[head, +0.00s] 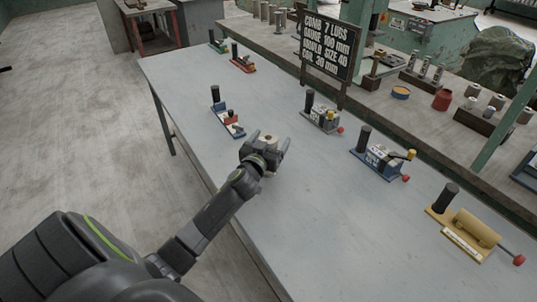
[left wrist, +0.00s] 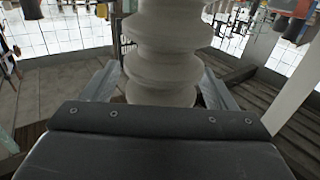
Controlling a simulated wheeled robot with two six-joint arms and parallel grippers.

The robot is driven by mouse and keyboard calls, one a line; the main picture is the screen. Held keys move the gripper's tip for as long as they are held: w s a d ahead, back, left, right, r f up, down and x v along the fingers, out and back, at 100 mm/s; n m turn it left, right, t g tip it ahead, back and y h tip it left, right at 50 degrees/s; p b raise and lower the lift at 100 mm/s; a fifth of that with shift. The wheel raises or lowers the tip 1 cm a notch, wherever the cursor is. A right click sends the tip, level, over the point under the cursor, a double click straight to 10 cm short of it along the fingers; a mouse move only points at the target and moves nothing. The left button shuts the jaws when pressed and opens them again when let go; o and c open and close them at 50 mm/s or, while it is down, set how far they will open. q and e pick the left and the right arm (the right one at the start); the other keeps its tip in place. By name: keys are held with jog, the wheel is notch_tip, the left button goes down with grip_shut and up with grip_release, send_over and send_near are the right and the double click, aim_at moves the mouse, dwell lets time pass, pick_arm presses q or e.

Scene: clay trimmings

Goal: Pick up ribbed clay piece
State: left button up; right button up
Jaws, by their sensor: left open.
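The ribbed clay piece (left wrist: 165,52) is pale grey with rounded rings and fills the middle of the left wrist view. Its lower end in that view is hidden behind my gripper body. In the head view its small pale top (head: 270,138) shows at my left gripper (head: 264,147), over the grey table. My left gripper is open, with one finger on each side of the piece in the left wrist view (left wrist: 160,88). I cannot tell whether either finger touches it. My right gripper is not in view.
A red-and-blue tool (head: 228,122) with a black handle stands just beyond my left gripper. More tools stand along the table (head: 330,210): a grey one (head: 322,119), a blue one (head: 380,160) and a yellow one (head: 476,228). A black sign (head: 328,45) stands behind. The table's near middle is clear.

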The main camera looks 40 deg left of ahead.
pick_arm(q)
jog(key=shift+w, duration=0.1)
jog(key=c, duration=1.3)
jog(key=shift+r, duration=0.1)
jog(key=shift+c, duration=0.9)
